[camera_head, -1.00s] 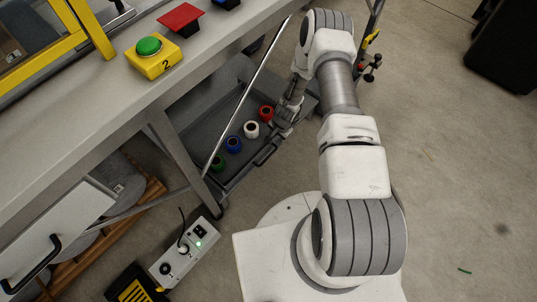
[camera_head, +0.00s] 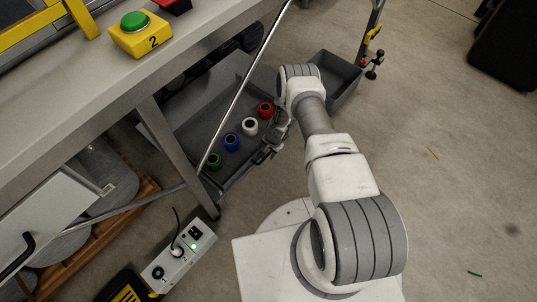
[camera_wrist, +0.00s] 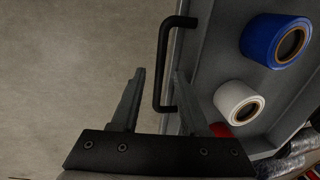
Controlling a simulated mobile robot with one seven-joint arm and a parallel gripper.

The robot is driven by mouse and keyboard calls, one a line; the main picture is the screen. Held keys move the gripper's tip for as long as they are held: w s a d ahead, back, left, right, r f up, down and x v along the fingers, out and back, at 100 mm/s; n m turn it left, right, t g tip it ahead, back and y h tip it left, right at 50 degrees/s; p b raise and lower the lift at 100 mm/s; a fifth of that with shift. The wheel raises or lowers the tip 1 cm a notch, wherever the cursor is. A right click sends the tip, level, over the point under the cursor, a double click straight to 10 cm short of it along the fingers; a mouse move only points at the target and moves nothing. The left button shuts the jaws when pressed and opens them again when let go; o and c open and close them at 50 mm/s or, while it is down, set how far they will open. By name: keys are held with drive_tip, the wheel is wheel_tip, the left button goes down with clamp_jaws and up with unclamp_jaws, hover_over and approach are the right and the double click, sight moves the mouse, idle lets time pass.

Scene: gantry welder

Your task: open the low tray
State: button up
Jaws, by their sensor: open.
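The low tray (camera_head: 338,103) is grey and sits under the bench. Its inside is visible beyond the bench edge, with green (camera_head: 213,160), blue (camera_head: 231,142), white (camera_head: 250,126) and red (camera_head: 265,109) spools in it. Its black bar handle (camera_wrist: 162,65) is on the front wall. My gripper (camera_wrist: 160,73) is open at the handle. In the wrist view the lower part of the bar shows between the two fingers, with no clear contact. In the head view my wrist partly hides the gripper and handle.
A bench (camera_head: 70,105) with a green button on a yellow box (camera_head: 140,32) overhangs the tray. A slanted metal rod (camera_head: 243,90) crosses in front of it. A grey control box (camera_head: 180,252) stands on the floor at lower left. The floor on the right is mostly clear.

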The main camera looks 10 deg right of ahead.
drive_tip(key=shift+f, duration=0.2)
clamp_jaws()
idle(1.4)
